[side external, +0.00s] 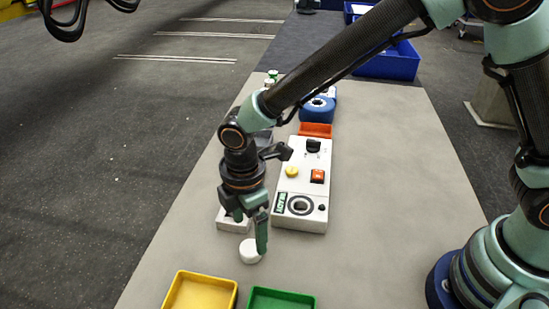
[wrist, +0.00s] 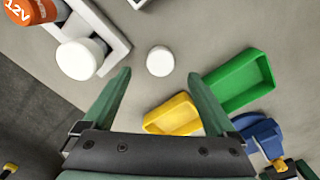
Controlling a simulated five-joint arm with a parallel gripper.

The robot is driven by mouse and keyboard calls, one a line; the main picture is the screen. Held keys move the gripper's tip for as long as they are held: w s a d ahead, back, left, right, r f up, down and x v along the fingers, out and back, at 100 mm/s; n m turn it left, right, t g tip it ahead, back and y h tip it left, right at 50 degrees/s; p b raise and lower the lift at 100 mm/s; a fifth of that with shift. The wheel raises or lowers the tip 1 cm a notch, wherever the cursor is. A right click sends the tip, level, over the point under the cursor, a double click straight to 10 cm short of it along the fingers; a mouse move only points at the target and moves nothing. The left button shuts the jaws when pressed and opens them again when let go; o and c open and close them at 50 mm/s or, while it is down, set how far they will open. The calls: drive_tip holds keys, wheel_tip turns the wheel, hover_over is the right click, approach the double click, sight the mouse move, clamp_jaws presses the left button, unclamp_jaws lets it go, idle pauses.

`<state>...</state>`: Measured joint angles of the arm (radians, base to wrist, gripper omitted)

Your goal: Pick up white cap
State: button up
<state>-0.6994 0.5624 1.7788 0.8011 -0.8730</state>
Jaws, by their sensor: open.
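The white cap (side external: 249,253) is a small round disc on the table, below and just beside the fingertips of my gripper (side external: 252,234) in the side view. In the wrist view the white cap (wrist: 160,61) is a plain white circle, framed between the tips of the two green fingers. My gripper (wrist: 159,75) is open and empty, pointing down. I cannot tell exactly how high the fingertips are above the cap. Part of the cap's right edge is close to a finger in the side view.
A white holder (wrist: 117,42) with a white round-topped part (wrist: 78,59) and an orange 12V part (wrist: 30,12) is left of the cap. A yellow bin (side external: 201,291) and a green bin (side external: 281,299) stand nearby. A white control box (side external: 303,188) lies behind. Bare table is at right.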

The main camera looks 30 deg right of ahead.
sight(251, 247)
drive_tip(key=shift+a+f, duration=0.15)
drive_tip(key=shift+f, duration=2.6)
drive_tip(key=shift+c, duration=0.3)
drive_tip(key=c, duration=1.4)
